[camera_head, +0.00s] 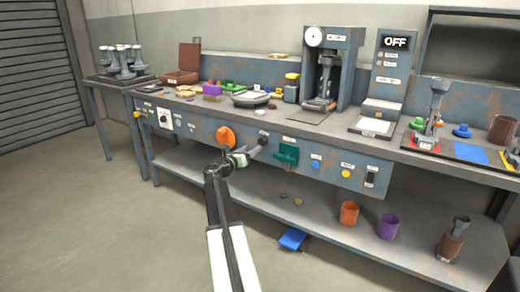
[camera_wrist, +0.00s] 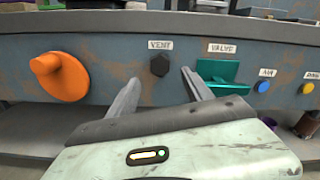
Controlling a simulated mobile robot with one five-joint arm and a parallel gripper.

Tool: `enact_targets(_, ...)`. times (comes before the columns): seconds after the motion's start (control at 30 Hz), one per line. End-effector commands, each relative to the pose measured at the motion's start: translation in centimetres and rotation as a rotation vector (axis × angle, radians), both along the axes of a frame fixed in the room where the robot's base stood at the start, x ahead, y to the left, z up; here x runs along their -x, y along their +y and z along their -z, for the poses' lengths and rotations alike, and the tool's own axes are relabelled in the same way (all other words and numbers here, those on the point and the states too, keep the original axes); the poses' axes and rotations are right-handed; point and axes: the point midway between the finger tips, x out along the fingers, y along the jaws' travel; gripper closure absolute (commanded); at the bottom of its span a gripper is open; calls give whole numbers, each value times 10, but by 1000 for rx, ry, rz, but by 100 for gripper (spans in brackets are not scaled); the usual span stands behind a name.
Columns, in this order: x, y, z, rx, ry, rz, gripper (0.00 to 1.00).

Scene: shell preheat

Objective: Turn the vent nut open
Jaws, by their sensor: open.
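The vent nut (camera_wrist: 159,66) is a dark hexagonal nut on the bench's blue-grey front panel, under a label reading VENT (camera_wrist: 160,45). My gripper (camera_wrist: 155,75) is open in the wrist view. Its two fingers point at the panel, one on each side of the nut in the picture. Whether they touch the nut or the panel cannot be told. In the head view my gripper (camera_head: 250,150) reaches the front panel just right of the orange knob, and the nut is hard to make out there.
A large orange knob (camera_wrist: 60,76) is left of the vent nut. A green valve handle (camera_wrist: 220,74) is close on its right, with a blue button (camera_wrist: 262,86) beyond. The worktop (camera_head: 225,107) above holds many items. Open floor lies left of my arm.

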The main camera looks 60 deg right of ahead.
Motion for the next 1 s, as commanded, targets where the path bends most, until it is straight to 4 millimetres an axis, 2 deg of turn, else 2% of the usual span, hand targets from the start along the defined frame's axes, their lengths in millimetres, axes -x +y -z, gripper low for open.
enact_targets(0.4, -1, -68, 0, -1, -4, 2, 41)
enact_targets(0.5, 0, -75, 0, -1, -4, 2, 41)
enact_targets(0.7, 1, -74, 0, -1, -4, 2, 41)
enact_targets(0.9, 1, -74, 0, -2, -5, 3, 97)
enact_targets(0.97, 0, -81, 0, -2, -5, 3, 100)
enact_targets(1.0, 1, -78, 0, -2, -5, 3, 100)
